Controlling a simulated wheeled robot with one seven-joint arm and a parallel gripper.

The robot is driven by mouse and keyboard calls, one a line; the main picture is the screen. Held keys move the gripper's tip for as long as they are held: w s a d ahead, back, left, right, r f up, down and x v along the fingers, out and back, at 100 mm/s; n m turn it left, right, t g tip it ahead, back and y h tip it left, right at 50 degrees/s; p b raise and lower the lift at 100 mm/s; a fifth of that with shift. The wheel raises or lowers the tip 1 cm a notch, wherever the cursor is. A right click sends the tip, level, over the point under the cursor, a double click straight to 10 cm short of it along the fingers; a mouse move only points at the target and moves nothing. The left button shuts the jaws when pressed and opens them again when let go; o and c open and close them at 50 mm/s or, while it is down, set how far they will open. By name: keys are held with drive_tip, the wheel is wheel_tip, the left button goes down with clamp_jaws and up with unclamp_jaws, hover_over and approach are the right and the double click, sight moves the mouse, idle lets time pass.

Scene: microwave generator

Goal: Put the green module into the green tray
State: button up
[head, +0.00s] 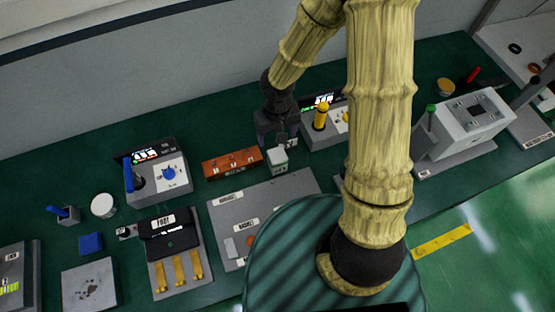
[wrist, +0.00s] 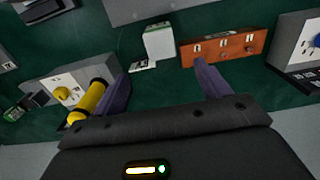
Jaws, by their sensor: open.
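A small pale block with a greenish-white top (head: 278,159) stands on the green bench near the middle; it may be the green module, but I cannot be sure. In the wrist view it shows as a white block with a thin green top edge (wrist: 158,41), with a white label beside its base. My gripper (head: 277,135) is just behind it in the head view. In the wrist view my gripper's two purple fingers (wrist: 162,88) are spread apart, with bare bench between them and the block beyond them. I cannot make out a green tray in either view.
An orange slotted strip (head: 232,163) lies left of the block. A box with a yellow handle (head: 320,117) stands close right of my gripper. A grey panel (head: 260,205) lies in front. A blue-handled box (head: 157,178) stands left. A large grey device (head: 465,125) stands right.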

sight(278, 154)
wheel_tip(278, 154, down, 12)
drive_tip(key=shift+r+b, duration=0.15)
drive_tip(key=shift+b, duration=0.75)
drive_tip(key=shift+f+b, duration=0.75)
drive_tip(key=shift+f, duration=1.9)
drive_tip(key=c, duration=1.3)
drive_tip(key=shift+r, duration=0.15)
wheel_tip(278, 154, up, 9)
drive_tip(key=p, duration=0.3)
drive_tip(key=shift+r, duration=0.45)
